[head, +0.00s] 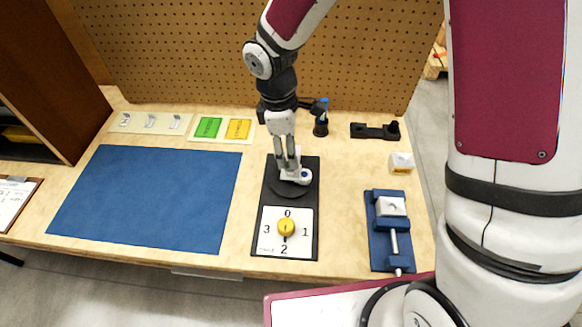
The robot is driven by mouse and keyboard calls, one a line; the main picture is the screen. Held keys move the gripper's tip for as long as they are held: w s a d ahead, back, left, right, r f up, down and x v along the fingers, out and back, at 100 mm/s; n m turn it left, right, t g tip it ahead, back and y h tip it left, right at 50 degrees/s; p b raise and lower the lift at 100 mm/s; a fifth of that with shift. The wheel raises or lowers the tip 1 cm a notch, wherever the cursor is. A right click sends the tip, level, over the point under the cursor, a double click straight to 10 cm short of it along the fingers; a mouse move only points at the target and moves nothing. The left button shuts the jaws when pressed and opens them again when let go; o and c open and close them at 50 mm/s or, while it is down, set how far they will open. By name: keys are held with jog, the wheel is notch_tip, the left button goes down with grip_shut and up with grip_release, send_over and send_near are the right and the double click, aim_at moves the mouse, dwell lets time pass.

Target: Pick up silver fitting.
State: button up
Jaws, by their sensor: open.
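My gripper (289,166) points down over the round black seat of a black fixture (271,195) at the middle of the table. I cannot tell whether the fingers touch this part. I cannot clearly make out a silver fitting; the fingers hide some of the seat. The fixture's front has a white dial plate numbered 0 to 3 with a yellow knob (286,228).
A blue mat (150,197) lies left, clear. Behind it are a pale tray (125,127) and green (208,127) and yellow (238,129) cards. At right stand a black bracket (375,131), a white block (401,161) and a blue vise (379,245). A pegboard (180,50) closes the back.

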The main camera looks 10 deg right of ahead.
jog(key=shift+s+d+f, duration=0.1)
jog(key=shift+s+f, duration=0.1)
jog(key=shift+f, duration=1)
jog(key=shift+s+d+f, duration=0.1)
jog(key=shift+s+f, duration=0.05)
jog(key=shift+f, duration=1)
grip_shut()
